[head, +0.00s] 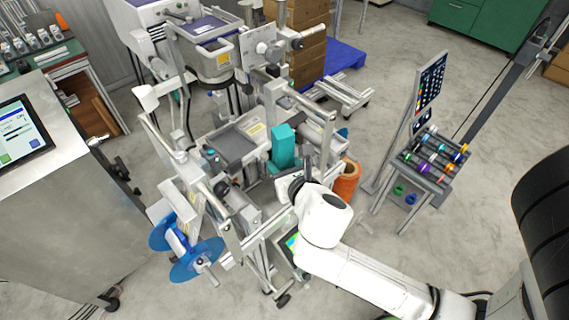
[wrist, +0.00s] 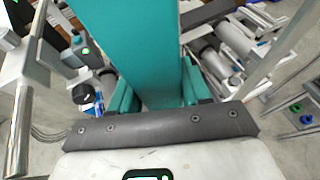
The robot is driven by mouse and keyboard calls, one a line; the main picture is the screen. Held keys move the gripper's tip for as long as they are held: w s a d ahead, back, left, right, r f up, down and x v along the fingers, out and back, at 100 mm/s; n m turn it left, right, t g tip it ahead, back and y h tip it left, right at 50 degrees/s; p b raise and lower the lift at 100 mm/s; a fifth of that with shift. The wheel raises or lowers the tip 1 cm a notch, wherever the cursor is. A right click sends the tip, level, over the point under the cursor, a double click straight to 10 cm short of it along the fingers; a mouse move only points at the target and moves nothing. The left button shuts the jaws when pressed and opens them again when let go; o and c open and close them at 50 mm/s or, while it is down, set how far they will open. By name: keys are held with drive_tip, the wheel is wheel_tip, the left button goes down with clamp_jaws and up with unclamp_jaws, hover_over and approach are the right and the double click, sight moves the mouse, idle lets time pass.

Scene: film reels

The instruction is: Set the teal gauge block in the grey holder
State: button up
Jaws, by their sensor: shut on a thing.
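The teal gauge block (head: 284,146) is a tall, stepped piece standing above the middle of the machine in the head view. In the wrist view the teal block (wrist: 152,45) fills the upper middle, with lower teal parts at both sides. My gripper (head: 295,172) is shut on the block from its near side. Its fingertips are mostly hidden by the block and my wrist. I cannot single out the grey holder for sure among the grey machine parts. Whether the block's underside touches anything is hidden.
A dark grey panel (head: 233,145) lies left of the block on the machine. Metal posts and rails surround it closely. Blue reels (head: 196,262) stick out at lower left, and an orange cylinder (head: 346,181) stands at right. A rack of coloured spools (head: 434,160) stands farther right, with open floor around.

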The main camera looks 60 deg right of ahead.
drive_tip(key=w+d+f, duration=0.1)
drive_tip(key=w+d, duration=0.2)
drive_tip(key=w, duration=0.9)
drive_tip(key=w+d, duration=0.4)
drive_tip(key=w, duration=0.8)
drive_tip(key=shift+d+f+b, duration=0.2)
drive_tip(key=shift+f+b, duration=0.15)
drive_tip(key=shift+b, duration=0.05)
drive_tip(key=shift+f+b, duration=0.3)
drive_tip(key=shift+f, duration=0.25)
drive_tip(key=o, duration=1.2)
drive_tip(key=shift+o, duration=0.2)
drive_tip(key=shift+f, duration=0.1)
